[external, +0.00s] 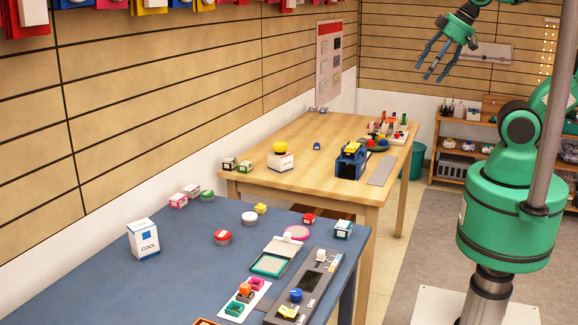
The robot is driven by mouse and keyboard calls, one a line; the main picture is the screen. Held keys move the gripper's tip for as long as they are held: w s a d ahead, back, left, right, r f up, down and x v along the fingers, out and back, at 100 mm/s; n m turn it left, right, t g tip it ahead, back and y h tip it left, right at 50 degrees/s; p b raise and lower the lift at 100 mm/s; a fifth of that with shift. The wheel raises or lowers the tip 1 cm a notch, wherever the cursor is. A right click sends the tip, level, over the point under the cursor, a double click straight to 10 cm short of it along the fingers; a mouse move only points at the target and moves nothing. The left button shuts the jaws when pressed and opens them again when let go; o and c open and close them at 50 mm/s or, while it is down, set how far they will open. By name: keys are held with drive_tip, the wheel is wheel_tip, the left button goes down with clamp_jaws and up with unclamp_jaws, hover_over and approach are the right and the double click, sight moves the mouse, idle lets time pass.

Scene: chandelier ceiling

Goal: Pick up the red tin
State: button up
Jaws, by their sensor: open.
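A small round tin with a red lid, the red tin (222,237), sits upright on the blue table (110,292), near its middle. A white-topped round tin (249,218) stands behind and to its right. A green-topped tin (207,195) stands farther back near the wall. My gripper (434,64) is raised at the upper right, open and empty, with its fingers spread downward. It is far from the red tin and well above the tables.
A white "COOL" box (143,239) stands left of the tin. A wooden table (268,193) holds more objects. The blue table's left front is mostly clear.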

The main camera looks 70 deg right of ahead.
drive_tip(key=shift+r, duration=0.1)
drive_tip(key=w+a+r+n+g+p, duration=0.1)
drive_tip(key=w+a+r, duration=0.15)
drive_tip(key=w, duration=0.65)
drive_tip(key=w+a+r+n, duration=0.1)
drive_tip(key=w+a+r, duration=0.15)
drive_tip(key=w, duration=0.65)
drive_tip(key=w+a+f+n+g+p, duration=0.1)
drive_tip(key=w+a+f+n, duration=0.15)
drive_tip(key=w+a, duration=0.5)
drive_tip(key=w+a+f+n+g, duration=0.1)
drive_tip(key=w+a+f, duration=0.25)
drive_tip(key=w, duration=0.65)
drive_tip(key=w+a+f+n+g, duration=0.1)
drive_tip(key=w+a+f+n, duration=0.1)
drive_tip(key=w+a+f, duration=1.05)
drive_tip(key=w+a+f+n+p, duration=0.1)
drive_tip(key=w+a+f, duration=0.1)
drive_tip(key=a+f, duration=0.5)
drive_tip(key=w+a+f+n+g, duration=0.1)
drive_tip(key=w+a+f, duration=0.1)
drive_tip(key=a+f, duration=0.5)
wheel_tip(320, 180, down, 6)
drive_tip(key=shift+w+f+g+p, duration=0.2)
drive_tip(key=shift+w+g+p, duration=0.1)
drive_tip(key=shift+w+p, duration=0.05)
